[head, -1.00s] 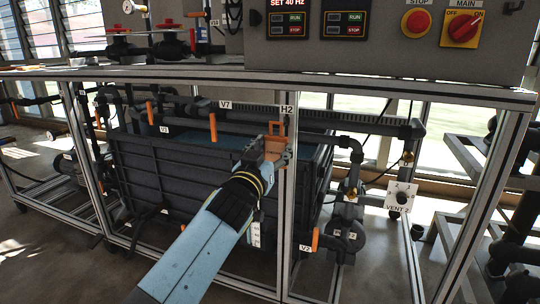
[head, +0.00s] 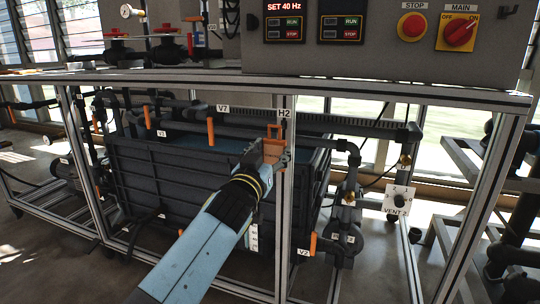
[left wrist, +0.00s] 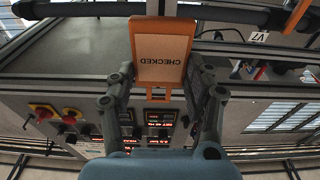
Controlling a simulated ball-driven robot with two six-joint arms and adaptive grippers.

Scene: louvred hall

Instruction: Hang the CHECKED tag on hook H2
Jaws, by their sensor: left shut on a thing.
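The CHECKED tag (left wrist: 162,57) is an orange-framed plate with a pale face, and its lettering reads upside down in the left wrist view. In the head view the orange tag (head: 272,150) is at the frame post, just below the H2 label (head: 284,113). My left gripper (head: 268,160) is shut on the tag, with a finger on each side of it in the left wrist view (left wrist: 163,85). The tag's orange loop is up at the post in the head view. Hook H2 itself is too small or hidden, so I cannot tell whether the loop is around it. My right gripper is not in view.
A dark ribbed tank (head: 150,180) stands behind the post. Orange valve handles hang nearby, one under the V7 label (head: 222,108) and one by V2 (head: 313,243). A control panel (head: 390,30) is above the frame's top rail (head: 400,90).

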